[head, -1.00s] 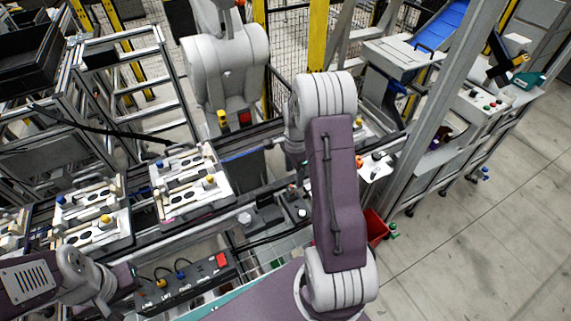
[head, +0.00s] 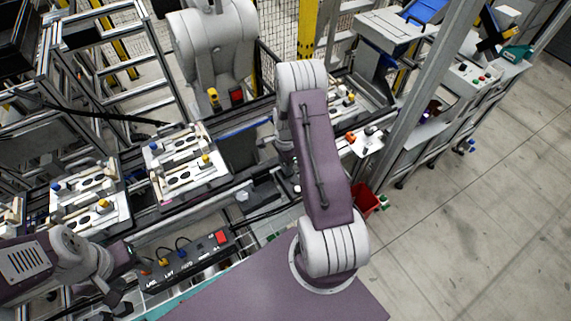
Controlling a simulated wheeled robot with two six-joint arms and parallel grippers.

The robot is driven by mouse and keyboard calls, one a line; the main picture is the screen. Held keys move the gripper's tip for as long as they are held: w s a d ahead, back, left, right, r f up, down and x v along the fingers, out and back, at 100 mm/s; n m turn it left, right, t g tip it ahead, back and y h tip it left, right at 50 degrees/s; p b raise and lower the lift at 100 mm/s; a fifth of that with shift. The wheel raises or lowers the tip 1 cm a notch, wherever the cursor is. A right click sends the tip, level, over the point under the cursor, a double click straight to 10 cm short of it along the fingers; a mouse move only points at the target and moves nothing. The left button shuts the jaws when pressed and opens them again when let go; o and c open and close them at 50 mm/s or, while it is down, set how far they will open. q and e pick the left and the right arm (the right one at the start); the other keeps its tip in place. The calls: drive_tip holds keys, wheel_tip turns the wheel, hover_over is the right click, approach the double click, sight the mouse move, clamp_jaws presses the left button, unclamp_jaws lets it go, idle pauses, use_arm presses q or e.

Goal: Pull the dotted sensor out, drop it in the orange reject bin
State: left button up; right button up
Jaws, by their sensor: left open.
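Two pale pallet fixtures with dark round spots and blue and yellow knobs sit on the conveyor, one at centre left (head: 187,180) and one further left (head: 88,212). A third fixture (head: 346,104) is partly hidden behind my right arm. I cannot pick out the dotted sensor at this size. A red-orange bin (head: 365,201) stands right of my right arm, partly covered by it. My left gripper (head: 120,298) is open, low at the left, in front of the fixtures. My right gripper (head: 266,145) is over the conveyor, right of the centre-left fixture; its fingers are too small to judge.
A white plate with small parts (head: 366,141) is beside the right post (head: 425,95). A grey machine (head: 215,55) stands behind the conveyor. Floor at the right is clear.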

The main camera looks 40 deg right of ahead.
drive_tip(key=shift+d, duration=0.1)
clamp_jaws()
drive_tip(key=shift+o, duration=0.2)
unclamp_jaws()
clamp_jaws()
drive_tip(key=shift+r, duration=0.3)
drive_tip(key=shift+r+p, duration=2.1)
drive_tip(key=shift+r, duration=0.35)
